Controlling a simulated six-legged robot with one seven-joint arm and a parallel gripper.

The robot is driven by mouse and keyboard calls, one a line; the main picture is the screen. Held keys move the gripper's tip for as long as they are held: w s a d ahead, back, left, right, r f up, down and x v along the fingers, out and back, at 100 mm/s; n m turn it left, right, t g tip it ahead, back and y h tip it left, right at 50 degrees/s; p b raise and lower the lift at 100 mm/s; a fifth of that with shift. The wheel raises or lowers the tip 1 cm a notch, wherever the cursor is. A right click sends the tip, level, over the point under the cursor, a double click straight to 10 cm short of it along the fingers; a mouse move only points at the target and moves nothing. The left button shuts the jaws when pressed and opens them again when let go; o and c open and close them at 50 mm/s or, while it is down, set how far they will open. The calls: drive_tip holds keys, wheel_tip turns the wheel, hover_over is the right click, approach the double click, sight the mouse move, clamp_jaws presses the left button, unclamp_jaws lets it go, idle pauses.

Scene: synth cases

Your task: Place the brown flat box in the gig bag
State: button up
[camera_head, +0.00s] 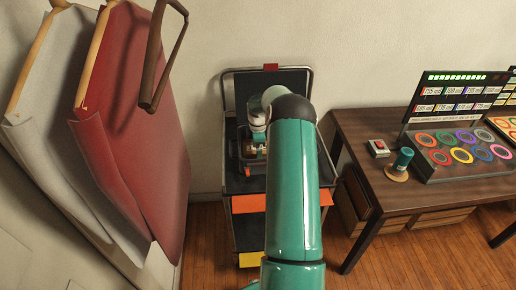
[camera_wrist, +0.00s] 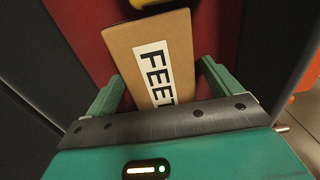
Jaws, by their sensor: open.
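The brown flat box (camera_wrist: 180,35), with a white label reading "FEET", shows in the wrist view between the two green fingers of my gripper (camera_wrist: 160,82). The fingers are open, one on each side of the box, and its near end is hidden behind the gripper's dark bar. The box lies over a red surface (camera_wrist: 90,25) with dark sides; I cannot tell for sure whether this is the gig bag's inside. In the head view my arm hides most of the gripper and the box.
A black cart (camera_head: 245,185) with orange and yellow parts stands below my arm. A wooden desk (camera_head: 400,200) with a control panel (camera_head: 455,155) stands to the right. Large grey and red hanging pieces (camera_head: 135,120) fill the left. A yellow item (camera_wrist: 148,3) shows at the wrist view's top.

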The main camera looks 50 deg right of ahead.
wheel_tip(320, 180, up, 12)
drive_tip(key=shift+r, duration=0.2)
idle(0.5)
